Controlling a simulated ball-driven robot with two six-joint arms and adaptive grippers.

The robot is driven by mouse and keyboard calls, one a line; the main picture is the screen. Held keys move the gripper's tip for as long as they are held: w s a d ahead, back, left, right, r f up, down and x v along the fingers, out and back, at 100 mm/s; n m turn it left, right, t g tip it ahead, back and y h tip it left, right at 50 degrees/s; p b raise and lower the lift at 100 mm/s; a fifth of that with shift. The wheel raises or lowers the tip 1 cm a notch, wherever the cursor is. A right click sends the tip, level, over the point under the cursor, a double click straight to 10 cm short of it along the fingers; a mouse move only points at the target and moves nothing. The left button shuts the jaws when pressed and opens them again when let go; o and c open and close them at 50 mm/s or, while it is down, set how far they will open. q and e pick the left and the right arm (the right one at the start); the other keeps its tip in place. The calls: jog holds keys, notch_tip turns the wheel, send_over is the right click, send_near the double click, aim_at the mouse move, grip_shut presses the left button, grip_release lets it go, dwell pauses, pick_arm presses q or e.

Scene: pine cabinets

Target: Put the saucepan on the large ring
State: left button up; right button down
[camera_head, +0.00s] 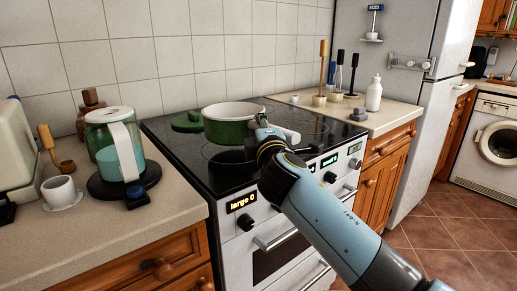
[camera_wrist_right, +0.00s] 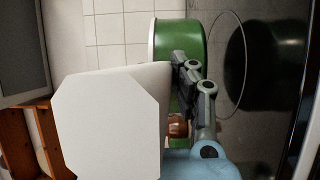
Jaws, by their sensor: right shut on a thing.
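The green saucepan (camera_head: 230,128), with a white inside and rim, is upright over the back middle of the black hob. Its pale handle (camera_head: 290,135) points right. My right gripper (camera_head: 262,124) is shut on the handle beside the pan wall. In the right wrist view the handle end fills the centre, the gripper (camera_wrist_right: 190,78) is at the green wall (camera_wrist_right: 190,35), and a gap to the reflection suggests the pan is held just above the glass. A ring outline (camera_head: 222,160) shows in front of the pan; I cannot tell its size. My left gripper is out of view.
A green lid (camera_head: 187,122) lies at the hob's back left. A display (camera_head: 242,201) on the stove front reads "large 0". A glass kettle (camera_head: 115,150) and white cup (camera_head: 59,190) stand on the left counter; a white bottle (camera_head: 374,93) stands on the right counter.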

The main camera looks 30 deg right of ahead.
notch_tip(320, 180, down, 3)
jog(key=shift+w+f+b, duration=0.1)
jog(key=shift+b, duration=0.7)
jog(key=shift+f, duration=0.35)
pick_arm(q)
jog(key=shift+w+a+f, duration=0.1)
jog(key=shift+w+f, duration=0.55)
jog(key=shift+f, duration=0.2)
pick_arm(e)
jog(key=c, duration=1.1)
grip_release()
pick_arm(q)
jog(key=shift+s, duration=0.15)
